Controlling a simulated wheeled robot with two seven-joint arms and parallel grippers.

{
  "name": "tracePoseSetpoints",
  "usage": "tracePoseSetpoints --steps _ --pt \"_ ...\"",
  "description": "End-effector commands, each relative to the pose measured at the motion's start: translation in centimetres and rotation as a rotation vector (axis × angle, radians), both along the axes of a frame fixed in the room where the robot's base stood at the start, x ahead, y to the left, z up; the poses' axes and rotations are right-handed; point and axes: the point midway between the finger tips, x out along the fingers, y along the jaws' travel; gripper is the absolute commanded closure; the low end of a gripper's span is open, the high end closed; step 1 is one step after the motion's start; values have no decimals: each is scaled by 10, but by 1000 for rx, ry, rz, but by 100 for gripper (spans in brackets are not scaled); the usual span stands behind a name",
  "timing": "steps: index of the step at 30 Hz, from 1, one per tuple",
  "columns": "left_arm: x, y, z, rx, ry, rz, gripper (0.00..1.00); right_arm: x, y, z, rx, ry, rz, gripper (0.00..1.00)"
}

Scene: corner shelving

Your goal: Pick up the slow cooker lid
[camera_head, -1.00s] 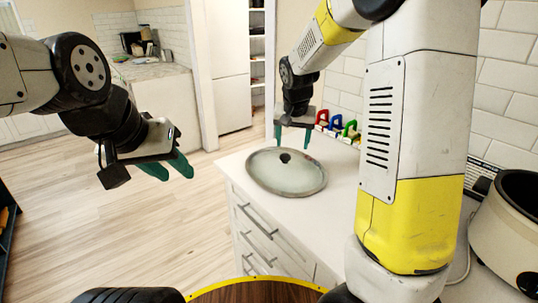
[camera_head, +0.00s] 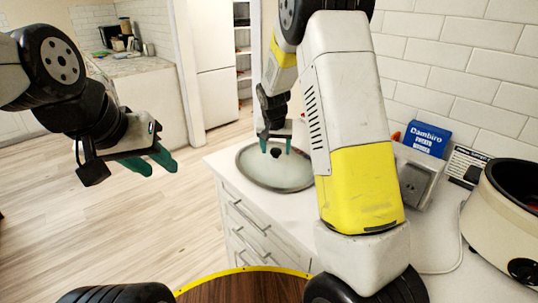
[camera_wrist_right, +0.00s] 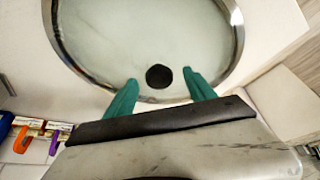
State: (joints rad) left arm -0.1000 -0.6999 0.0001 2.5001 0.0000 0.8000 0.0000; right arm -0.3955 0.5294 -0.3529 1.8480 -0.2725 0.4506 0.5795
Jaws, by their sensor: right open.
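The slow cooker lid (camera_head: 275,179) is a glass oval with a metal rim and a small dark knob. It lies flat on the white counter. My right gripper (camera_head: 276,151) is open and low over the lid, its green fingers on either side of the knob. In the right wrist view the knob (camera_wrist_right: 158,77) lies between the two fingertips, with gaps on both sides; the lid (camera_wrist_right: 140,35) fills the top. Contact with the lid cannot be told. My left gripper (camera_head: 153,166) is open and empty, above the floor at left.
The slow cooker base (camera_head: 495,225), cream with a dark inside, stands at the right edge. A blue box (camera_head: 427,138) and a grey appliance (camera_head: 415,178) stand by the tiled wall. Coloured objects (camera_wrist_right: 25,138) lie near the lid. A round wooden top (camera_head: 245,288) is at the bottom.

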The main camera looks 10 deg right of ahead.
Motion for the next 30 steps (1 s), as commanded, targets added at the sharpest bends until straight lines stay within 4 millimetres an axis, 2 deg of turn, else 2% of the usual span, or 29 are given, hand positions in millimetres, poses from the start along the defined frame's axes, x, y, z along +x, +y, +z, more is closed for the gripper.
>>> tracePoseSetpoints --steps 5,12,15,30 --pt "0 0 0 0 0 0 64 0 0 0 1 -1 0 38" --pt "0 0 0 0 0 0 64 0 0 1 1 -1 0 85" --pt "0 0 0 0 0 0 64 0 0 1 1 -1 0 100" --pt "0 0 0 0 0 0 64 1 0 6 1 -4 0 100"
